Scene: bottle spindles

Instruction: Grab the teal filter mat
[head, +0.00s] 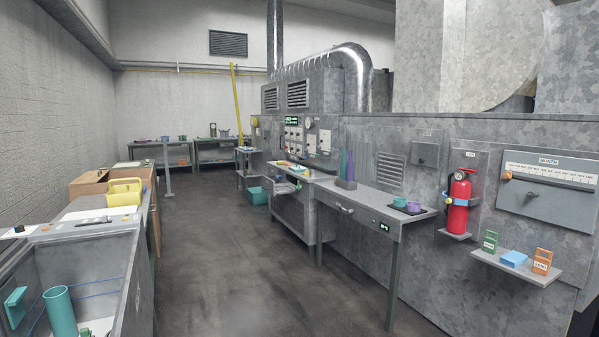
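I cannot make out a thing that is clearly a teal filter mat. Several teal things show in the head view. An upright teal cylinder (60,312) stands in the open trough at the lower left. A teal bracket-like piece (15,307) is at the trough's left wall. A teal bin (257,195) sits on the floor by the far bench. A small teal cup (399,202) stands on the grey table at the right. My gripper is not in view.
The grey trough (135,285) lines the left, with a yellow container (124,192) beyond it. The grey table (360,201) and machine wall line the right. A red fire extinguisher (458,205) and small shelf (515,267) jut out there. The aisle floor (225,270) is clear.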

